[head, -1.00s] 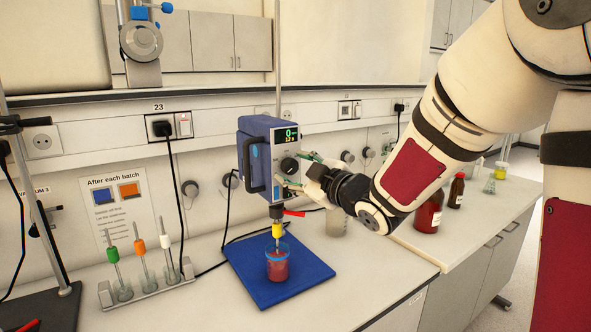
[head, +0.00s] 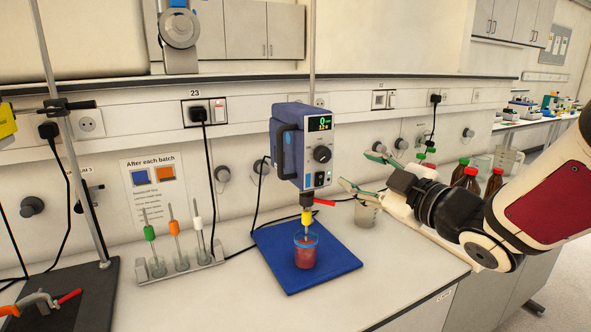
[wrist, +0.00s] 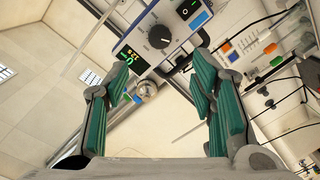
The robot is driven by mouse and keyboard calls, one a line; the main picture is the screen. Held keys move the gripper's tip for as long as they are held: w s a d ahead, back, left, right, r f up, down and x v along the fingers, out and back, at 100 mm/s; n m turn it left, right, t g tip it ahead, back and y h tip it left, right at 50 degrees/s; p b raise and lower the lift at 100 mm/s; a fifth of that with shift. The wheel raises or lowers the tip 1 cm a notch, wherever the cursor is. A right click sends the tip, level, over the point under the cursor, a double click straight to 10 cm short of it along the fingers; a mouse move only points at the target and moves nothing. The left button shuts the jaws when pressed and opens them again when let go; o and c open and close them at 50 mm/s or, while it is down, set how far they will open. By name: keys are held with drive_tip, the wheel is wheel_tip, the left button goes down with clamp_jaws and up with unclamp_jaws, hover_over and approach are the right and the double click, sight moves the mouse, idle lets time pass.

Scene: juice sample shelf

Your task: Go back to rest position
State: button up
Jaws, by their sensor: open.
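My gripper (head: 366,173) is open and empty, to the right of the blue overhead stirrer (head: 290,150) and apart from it. In the wrist view its green-padded fingers (wrist: 165,100) are spread, with the stirrer's dial panel (wrist: 160,38) beyond them. The stirrer's display is lit. Below it, a yellow-collared shaft (head: 307,218) reaches into a beaker of red juice (head: 305,250), which stands on a blue mat (head: 325,268).
A rack (head: 180,268) with green, orange and white stirring rods stands left of the mat. A glass beaker (head: 366,212) and several brown bottles (head: 468,178) stand behind my arm. A clamp stand (head: 85,200) is at the left. The bench front is clear.

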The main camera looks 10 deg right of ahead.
drive_tip(key=shift+d, duration=0.1)
drive_tip(key=s+d+f+m+g+h, duration=0.3)
drive_tip(key=s+d+m+g+h, duration=0.15)
drive_tip(key=s+m+h, duration=0.35)
drive_tip(key=s+a+f+m+g+y, duration=0.1)
drive_tip(key=s+a+f+m+g, duration=0.1)
drive_tip(key=s, duration=0.5)
drive_tip(key=s+a+f+m+g+y, duration=0.2)
drive_tip(key=s+a+g, duration=0.3)
drive_tip(key=s+a, duration=0.2)
drive_tip(key=shift+s+f, duration=0.3)
drive_tip(key=shift+s, duration=0.45)
drive_tip(key=shift+g, duration=0.25)
